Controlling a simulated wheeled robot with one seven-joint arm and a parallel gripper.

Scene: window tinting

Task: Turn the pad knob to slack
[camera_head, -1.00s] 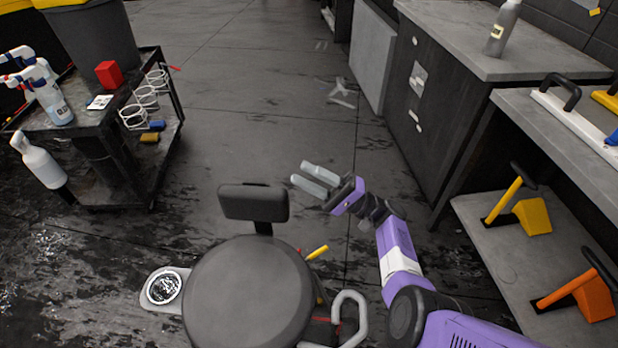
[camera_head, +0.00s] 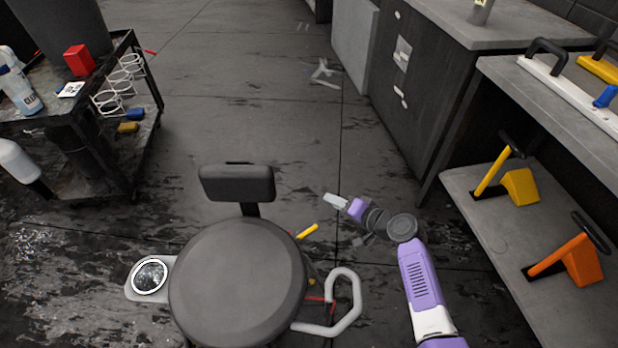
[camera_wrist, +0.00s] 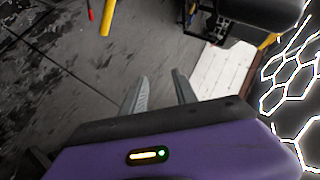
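A dark stool with a round seat (camera_head: 237,285) and a small backrest pad (camera_head: 237,183) stands in front of me. I cannot make out a knob for certain on it. A yellow lever-like piece (camera_head: 307,231) shows just right of the seat; a yellow bar also shows at the top of the wrist view (camera_wrist: 108,18). My gripper (camera_head: 336,200) is in the air to the right of the backrest, pointing left. In the wrist view its two fingers (camera_wrist: 160,90) stand apart with nothing between them. A dark padded part (camera_wrist: 262,12) is beyond them at upper right.
A grey bent tube handle (camera_head: 345,300) and a round dial-like disc (camera_head: 150,275) flank the seat. A black cart (camera_head: 110,165) with bottles stands left. A bench shelf (camera_head: 500,220) with yellow and orange tools is at right.

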